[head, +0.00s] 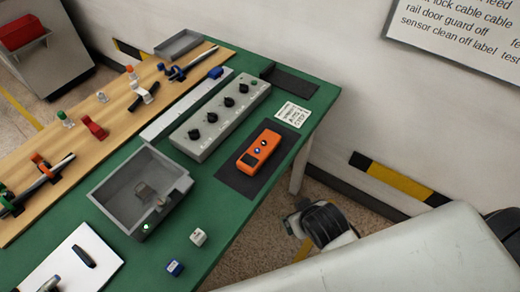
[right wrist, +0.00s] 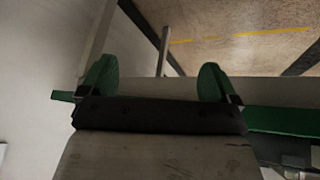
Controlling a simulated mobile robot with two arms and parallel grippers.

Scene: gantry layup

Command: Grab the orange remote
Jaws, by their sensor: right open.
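The orange remote (head: 260,149) lies on a dark mat (head: 240,182) near the right edge of the green table (head: 226,212). It has a dark panel at its lower end and small round buttons on its face. In the right wrist view, my right gripper (right wrist: 158,82) is open, with two green fingertips wide apart and nothing between them. The remote does not show in that view. In the head view my pale right arm is at lower right, beyond the table edge and apart from the remote. My left gripper is not in view.
A grey control box (head: 222,117) with black knobs stands left of the remote. A small label card (head: 292,115) lies behind the mat. A wall (head: 400,110) stands at right.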

